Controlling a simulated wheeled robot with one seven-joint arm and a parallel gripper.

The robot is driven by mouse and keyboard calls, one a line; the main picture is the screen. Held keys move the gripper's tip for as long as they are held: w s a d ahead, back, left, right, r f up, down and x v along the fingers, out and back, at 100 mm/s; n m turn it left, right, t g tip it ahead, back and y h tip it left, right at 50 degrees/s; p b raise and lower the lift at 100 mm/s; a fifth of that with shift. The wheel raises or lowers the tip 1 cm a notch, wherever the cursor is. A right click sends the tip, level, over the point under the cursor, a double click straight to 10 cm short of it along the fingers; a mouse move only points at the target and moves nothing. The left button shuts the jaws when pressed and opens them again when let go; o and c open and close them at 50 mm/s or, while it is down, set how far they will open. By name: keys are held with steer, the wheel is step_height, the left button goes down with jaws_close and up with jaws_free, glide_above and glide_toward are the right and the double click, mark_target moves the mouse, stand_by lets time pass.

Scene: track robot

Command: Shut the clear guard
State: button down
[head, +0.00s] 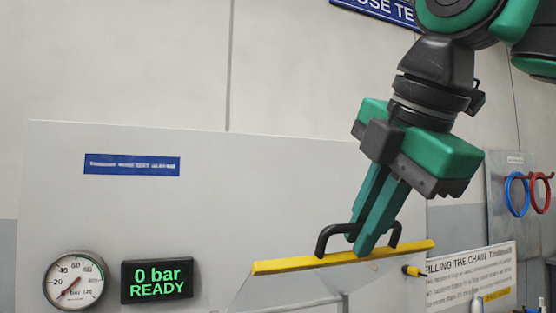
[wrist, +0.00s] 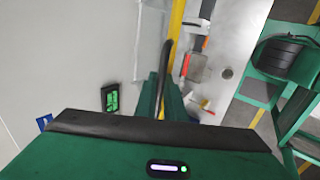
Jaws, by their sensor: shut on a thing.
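The clear guard shows in the head view as a see-through panel with a yellow top edge (head: 290,264) and a black bar handle (head: 322,241). The yellow edge slants slightly, its right end higher. My gripper (head: 364,240) points down, its green fingers shut on the black handle near its middle. In the wrist view the fingers (wrist: 160,100) close around the dark handle (wrist: 167,65), beside the yellow edge (wrist: 176,25). The fingers hide the middle of the handle. The guard's lower part is out of the head view.
A pale panel (head: 180,220) stands behind, with a round gauge (head: 73,281) and a display (head: 157,281) reading "0 bar READY". A text sign (head: 470,275) and a board with blue and red rings (head: 515,194) are at right. The wrist view shows a green frame (wrist: 300,100) at right.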

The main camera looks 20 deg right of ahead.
steer(key=shift+s+f, duration=1.4)
steer(key=shift+f, duration=0.25)
